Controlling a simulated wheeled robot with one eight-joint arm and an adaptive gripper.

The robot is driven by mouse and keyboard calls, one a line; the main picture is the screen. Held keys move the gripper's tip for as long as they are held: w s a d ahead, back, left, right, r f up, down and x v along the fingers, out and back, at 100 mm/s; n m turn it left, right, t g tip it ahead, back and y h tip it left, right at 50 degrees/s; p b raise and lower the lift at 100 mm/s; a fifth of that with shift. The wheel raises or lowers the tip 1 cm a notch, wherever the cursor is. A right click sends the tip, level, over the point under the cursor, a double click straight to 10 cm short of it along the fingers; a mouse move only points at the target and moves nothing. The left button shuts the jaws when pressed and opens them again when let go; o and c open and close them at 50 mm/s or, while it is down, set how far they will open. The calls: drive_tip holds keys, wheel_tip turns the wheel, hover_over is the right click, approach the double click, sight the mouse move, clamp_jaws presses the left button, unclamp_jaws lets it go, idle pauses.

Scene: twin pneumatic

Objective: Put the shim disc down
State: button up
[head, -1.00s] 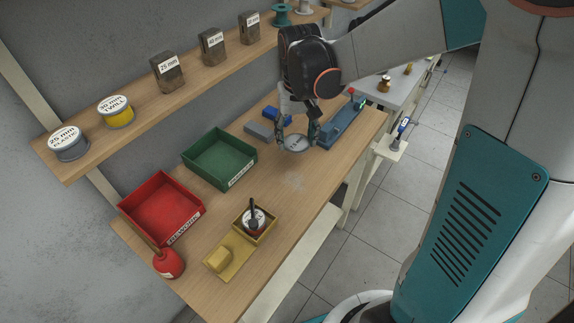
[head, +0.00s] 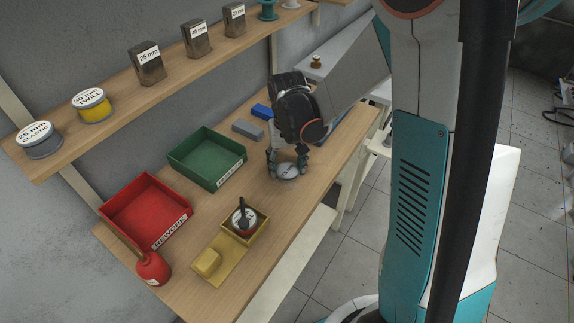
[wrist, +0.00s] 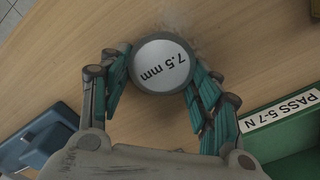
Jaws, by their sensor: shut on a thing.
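In the wrist view the disc (wrist: 161,64) shows a label reading "7.5 mm". My gripper (head: 288,160) is shut on the disc, with a teal finger at each side of it. In the wrist view my gripper (wrist: 160,82) spans the disc's lower half. I cannot tell whether the disc touches the bench top (head: 300,205).
A green tray (head: 207,180) labelled "PASS 5-7 N" stands left of my gripper, with a red "REWORK" tray (head: 147,235) beyond it. A yellow box (head: 260,231), a red oiler (head: 152,268) and a blue block (head: 262,111) stand on the bench. Bare wood lies around the disc.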

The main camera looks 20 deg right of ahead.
drive_tip(key=shift+f, duration=0.2)
drive_tip(key=o, duration=1)
drive_tip(key=shift+s, duration=0.1)
drive_tip(key=shift+c, duration=0.2)
drive_tip(key=shift+o, duration=0.7)
